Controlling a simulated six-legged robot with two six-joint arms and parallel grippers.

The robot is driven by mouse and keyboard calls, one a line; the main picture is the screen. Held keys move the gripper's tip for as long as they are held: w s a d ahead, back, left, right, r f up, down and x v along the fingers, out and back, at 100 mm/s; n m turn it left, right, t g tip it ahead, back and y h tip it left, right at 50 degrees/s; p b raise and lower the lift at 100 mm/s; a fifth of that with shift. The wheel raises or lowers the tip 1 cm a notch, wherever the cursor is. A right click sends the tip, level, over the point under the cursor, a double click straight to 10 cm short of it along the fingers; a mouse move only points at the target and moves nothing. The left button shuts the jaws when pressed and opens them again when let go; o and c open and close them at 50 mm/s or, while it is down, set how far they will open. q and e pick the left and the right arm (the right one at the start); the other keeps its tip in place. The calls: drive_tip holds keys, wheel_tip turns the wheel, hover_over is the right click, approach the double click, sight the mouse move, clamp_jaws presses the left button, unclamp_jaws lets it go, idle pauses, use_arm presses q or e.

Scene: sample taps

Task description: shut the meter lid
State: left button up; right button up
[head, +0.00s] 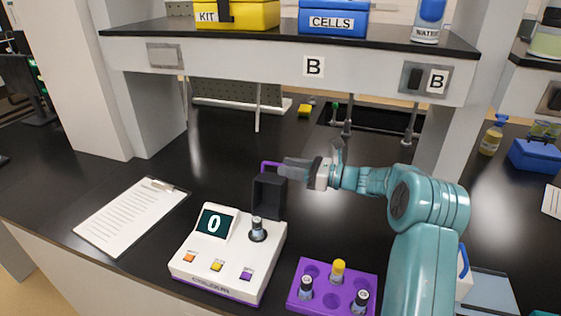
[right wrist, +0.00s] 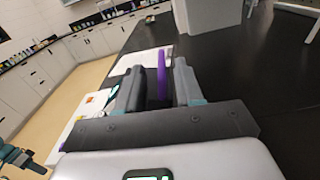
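The white colour meter (head: 228,255) stands on the black bench, its display reading 0. A dark-capped vial (head: 258,230) stands in its well. The dark meter lid (head: 269,196) is raised, standing upright behind the vial, with a purple handle (head: 268,165) at its top. My right gripper (head: 288,169) is at the handle, reaching in from the right. In the right wrist view the handle (right wrist: 162,75) lies between the two spaced fingers of the right gripper (right wrist: 160,85), which looks open around it; firm contact does not show.
A purple rack (head: 333,290) with several vials stands right of the meter, near my right arm. A clipboard (head: 132,214) lies to the left. A shelf (head: 300,52) carrying a yellow kit box (head: 237,14) and a blue cells box (head: 333,18) spans the back.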

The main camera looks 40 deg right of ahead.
drive_tip(key=x, duration=0.3)
drive_tip(key=shift+w, duration=0.1)
clamp_jaws()
